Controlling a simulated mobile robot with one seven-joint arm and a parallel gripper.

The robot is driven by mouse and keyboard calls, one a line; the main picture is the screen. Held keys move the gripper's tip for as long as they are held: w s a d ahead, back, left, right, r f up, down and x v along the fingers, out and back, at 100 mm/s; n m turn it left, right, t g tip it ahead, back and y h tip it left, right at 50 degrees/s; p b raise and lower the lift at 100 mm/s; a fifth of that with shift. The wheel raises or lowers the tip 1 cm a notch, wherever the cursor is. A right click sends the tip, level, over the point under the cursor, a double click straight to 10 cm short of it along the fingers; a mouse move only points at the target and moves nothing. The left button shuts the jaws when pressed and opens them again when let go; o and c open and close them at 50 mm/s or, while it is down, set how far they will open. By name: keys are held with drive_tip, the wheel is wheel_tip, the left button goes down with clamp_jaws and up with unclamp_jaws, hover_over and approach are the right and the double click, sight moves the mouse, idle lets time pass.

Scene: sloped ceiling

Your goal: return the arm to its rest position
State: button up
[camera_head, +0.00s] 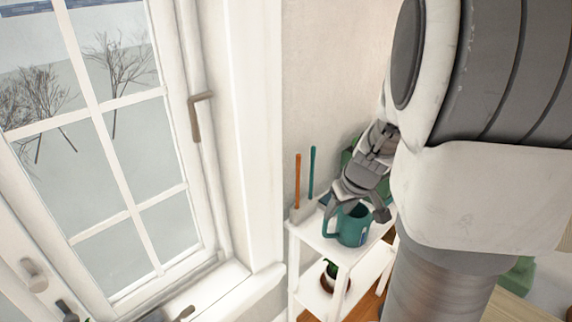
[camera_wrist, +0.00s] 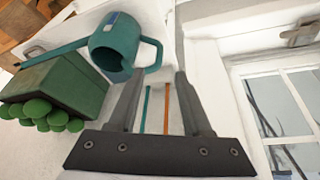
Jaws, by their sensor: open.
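My gripper (camera_head: 357,210) is open and empty above the white shelf unit (camera_head: 302,238) in the head view. Contact between finger and mug cannot be told. My arm fills the right of the head view.
An orange stick (camera_head: 297,182) and a teal stick (camera_head: 311,170) stand upright behind the mug. A dark green box with round green pieces (camera_wrist: 62,90) is beside the mug. A potted plant (camera_head: 330,275) sits on the lower shelf. A window (camera_head: 130,205) is at left.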

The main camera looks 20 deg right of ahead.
drive_tip(key=s+a+r+y+p, duration=0.1)
drive_tip(key=s+a+r+p, duration=0.15)
drive_tip(key=a+r, duration=0.4)
drive_tip(key=s+a+r+p, duration=0.2)
drive_tip(key=a+r+p, duration=0.2)
drive_tip(key=a+r, duration=0.3)
drive_tip(key=s+a+r+t+p, duration=0.1)
drive_tip(key=s+a+r+p, duration=0.3)
drive_tip(key=s+r, duration=0.5)
drive_tip(key=shift+s+a+r+h, duration=0.3)
drive_tip(key=shift+s+a+r, duration=0.05)
drive_tip(key=shift+s+a, duration=0.3)
